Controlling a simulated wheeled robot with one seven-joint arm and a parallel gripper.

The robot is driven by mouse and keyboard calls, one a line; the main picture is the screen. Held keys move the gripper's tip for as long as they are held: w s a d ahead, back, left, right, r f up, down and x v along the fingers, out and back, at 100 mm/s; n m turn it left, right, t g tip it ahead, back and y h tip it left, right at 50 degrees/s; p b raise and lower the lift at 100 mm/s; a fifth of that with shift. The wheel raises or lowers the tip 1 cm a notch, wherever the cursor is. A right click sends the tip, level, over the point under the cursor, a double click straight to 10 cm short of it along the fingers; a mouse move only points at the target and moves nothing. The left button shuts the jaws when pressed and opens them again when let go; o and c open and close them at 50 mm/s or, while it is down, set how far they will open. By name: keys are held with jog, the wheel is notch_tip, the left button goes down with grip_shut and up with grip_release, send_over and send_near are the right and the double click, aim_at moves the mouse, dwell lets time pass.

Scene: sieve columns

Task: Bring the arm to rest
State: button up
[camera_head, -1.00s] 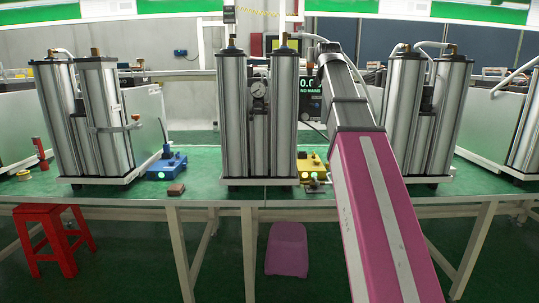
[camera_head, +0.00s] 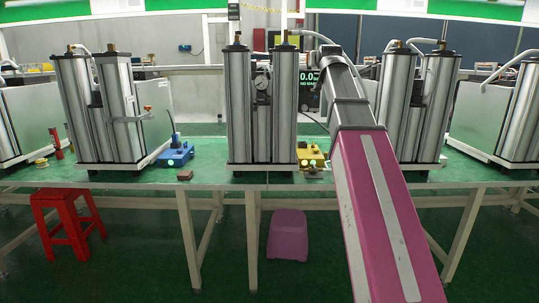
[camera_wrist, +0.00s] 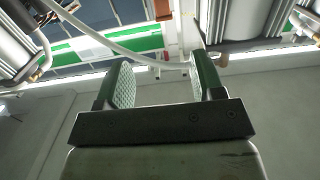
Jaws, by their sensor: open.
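My arm (camera_head: 375,210) rises from the lower right of the head view, pink with a pale stripe, and reaches up and away over the table's front edge. Its far end is in front of the space between the middle and right column pairs. My gripper (camera_wrist: 161,80) shows in the wrist view with its two green-padded fingers apart and nothing between them. In the head view the fingers cannot be made out.
Silver column pairs stand on the green table (camera_head: 225,181): left (camera_head: 115,110), middle (camera_head: 262,115) and right (camera_head: 412,110). A blue device (camera_head: 175,154) and a yellow device (camera_head: 309,157) sit between them. Hoses hang near the gripper.

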jog(key=s+f+g, duration=0.2)
jog(key=f+g, duration=0.2)
jog(key=f, duration=1.7)
jog(key=s+f+g, duration=0.2)
jog(key=f+g, duration=0.3)
jog(key=f, duration=1.7)
jog(key=s+f+g, duration=0.4)
jog(key=s+f, duration=0.7)
jog(key=f, duration=0.4)
jog(key=s+f+g, duration=0.4)
jog(key=s+f, duration=0.8)
jog(key=f, duration=0.2)
jog(key=shift+f, duration=0.4)
